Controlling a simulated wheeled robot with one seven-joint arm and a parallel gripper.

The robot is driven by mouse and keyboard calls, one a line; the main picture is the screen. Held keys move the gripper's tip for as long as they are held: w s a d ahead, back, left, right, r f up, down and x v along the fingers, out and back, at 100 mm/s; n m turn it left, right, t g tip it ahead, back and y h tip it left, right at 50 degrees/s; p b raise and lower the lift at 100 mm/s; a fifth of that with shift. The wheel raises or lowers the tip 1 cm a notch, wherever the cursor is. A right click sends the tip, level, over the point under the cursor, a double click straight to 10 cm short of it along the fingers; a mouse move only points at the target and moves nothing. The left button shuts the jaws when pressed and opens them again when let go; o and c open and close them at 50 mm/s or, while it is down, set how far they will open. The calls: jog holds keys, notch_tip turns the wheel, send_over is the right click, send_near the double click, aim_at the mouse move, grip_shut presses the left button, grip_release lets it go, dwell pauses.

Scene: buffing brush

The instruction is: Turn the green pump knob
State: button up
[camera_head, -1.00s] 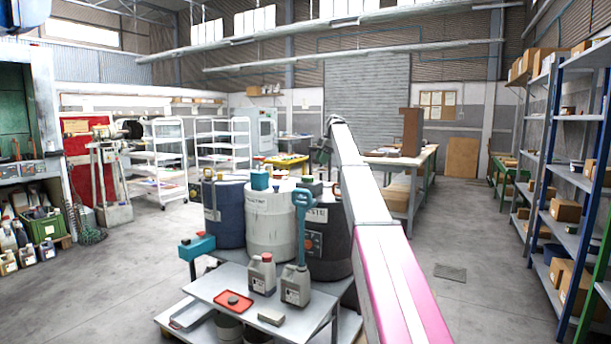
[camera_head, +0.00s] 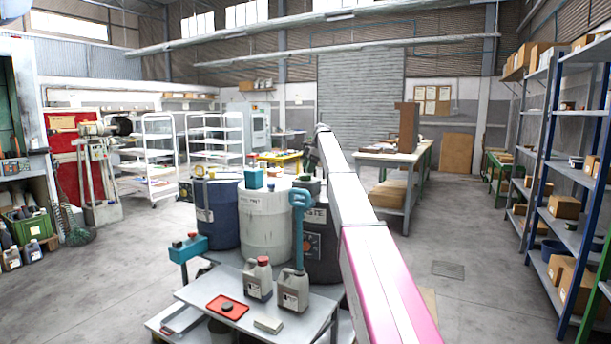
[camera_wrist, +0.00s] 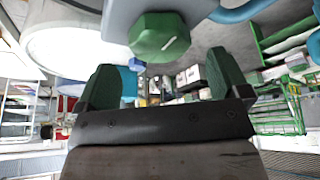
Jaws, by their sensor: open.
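The green pump knob (camera_wrist: 158,36) shows large in the wrist view, at the top middle. It is faceted and sits on a grey-blue body. My gripper (camera_wrist: 162,72) is open, with one dark green finger at each side below the knob in the picture. The knob lies above the gap between the fingertips, and no contact shows. I cannot tell how deep it is relative to the tips. In the head view my arm reaches away past the drums, and I cannot make out the knob or the fingertips there.
A white drum (camera_head: 265,225), a blue drum (camera_head: 217,212) and a dark drum (camera_head: 322,250) stand close together left of my arm. A teal hand pump (camera_head: 299,225) rises there. A grey table (camera_head: 205,292) holds two jugs and a red tray (camera_head: 227,307). Shelving stands right; floor between is clear.

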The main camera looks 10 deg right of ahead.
aim_at(305, 174)
jog(key=shift+x, duration=1.85)
jog(key=c, duration=0.9)
jog(key=shift+m, duration=0.3)
